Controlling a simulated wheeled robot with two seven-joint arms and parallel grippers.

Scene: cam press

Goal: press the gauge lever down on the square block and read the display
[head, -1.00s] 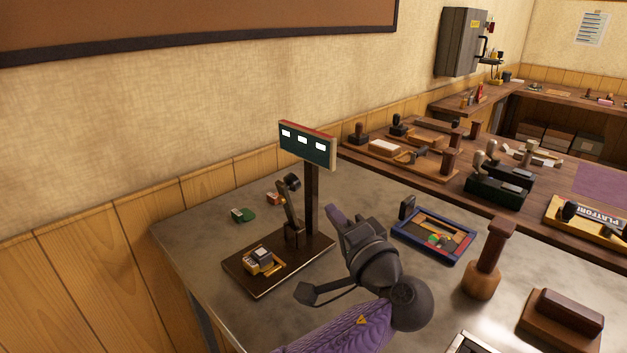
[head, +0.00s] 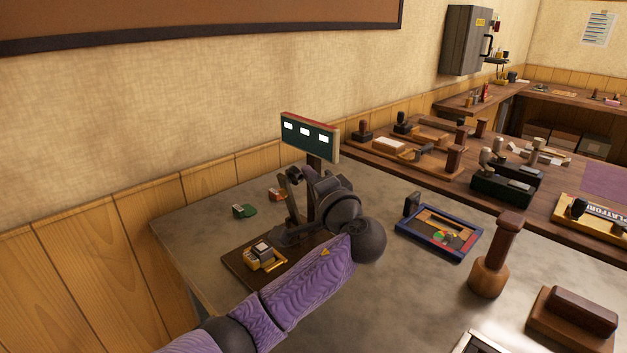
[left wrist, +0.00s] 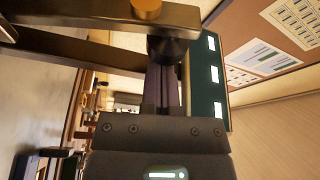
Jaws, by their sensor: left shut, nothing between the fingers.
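The press stands on a dark wooden base (head: 237,271) at the back left of the grey table. Its lever (head: 292,197) stands raised, partly hidden behind my left gripper. The small square block (head: 262,249) sits in a yellow holder at the front of the base. The green display (head: 308,137) tops the post and shows three blank white windows; it also shows in the left wrist view (left wrist: 206,78). My left gripper (head: 308,182) is shut and empty, close beside the lever and post. Whether it touches the lever I cannot tell. My right gripper is out of view.
A blue-rimmed tray (head: 440,233), a wooden stamp (head: 493,255) and a brown block (head: 570,320) are to the right. The table between is clear.

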